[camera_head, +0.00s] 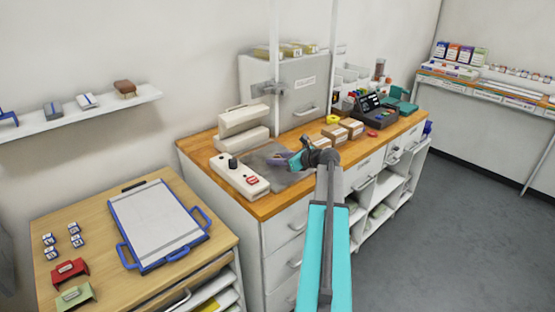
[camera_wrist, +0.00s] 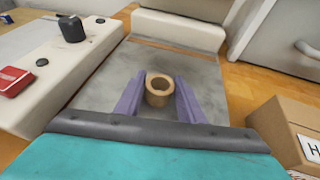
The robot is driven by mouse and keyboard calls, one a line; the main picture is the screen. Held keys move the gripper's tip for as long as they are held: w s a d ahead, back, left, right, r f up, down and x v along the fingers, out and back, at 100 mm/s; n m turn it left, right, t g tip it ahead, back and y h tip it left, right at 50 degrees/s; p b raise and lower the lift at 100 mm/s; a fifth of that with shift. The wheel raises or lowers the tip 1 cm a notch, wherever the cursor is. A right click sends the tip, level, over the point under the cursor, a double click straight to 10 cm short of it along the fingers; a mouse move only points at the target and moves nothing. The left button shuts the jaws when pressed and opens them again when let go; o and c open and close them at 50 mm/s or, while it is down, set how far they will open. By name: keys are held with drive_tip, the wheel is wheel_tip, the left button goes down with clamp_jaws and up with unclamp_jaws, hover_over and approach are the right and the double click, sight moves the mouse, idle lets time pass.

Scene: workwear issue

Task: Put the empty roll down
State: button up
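The empty roll (camera_wrist: 159,89) is a short brown cardboard tube with its open end facing the wrist camera. It sits between the two purple fingers of my gripper (camera_wrist: 160,92), which appear to press on its sides. In the head view my gripper (camera_head: 284,160) is over the grey mat (camera_head: 292,179) on the wooden counter, and the roll cannot be made out there. The same grey mat fills the background behind the roll in the wrist view (camera_wrist: 195,70). Whether the roll's lower end touches the mat cannot be told.
A cream control box (camera_head: 240,176) with a black knob and red switch stands left of the mat. A cream machine (camera_head: 243,130) stands behind it. Cardboard boxes (camera_head: 334,135) stand to the right. A blue-handled tray (camera_head: 160,225) lies on the lower left table.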

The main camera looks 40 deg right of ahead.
drive_tip(key=shift+o, duration=1.3)
drive_tip(key=shift+r, duration=0.15)
drive_tip(key=b+v, duration=0.1)
drive_tip(key=v, duration=1)
drive_tip(key=shift+s+r+b, duration=0.2)
drive_tip(key=shift+s+b, duration=0.1)
drive_tip(key=shift+s, duration=0.05)
drive_tip(key=shift+s, duration=0.15)
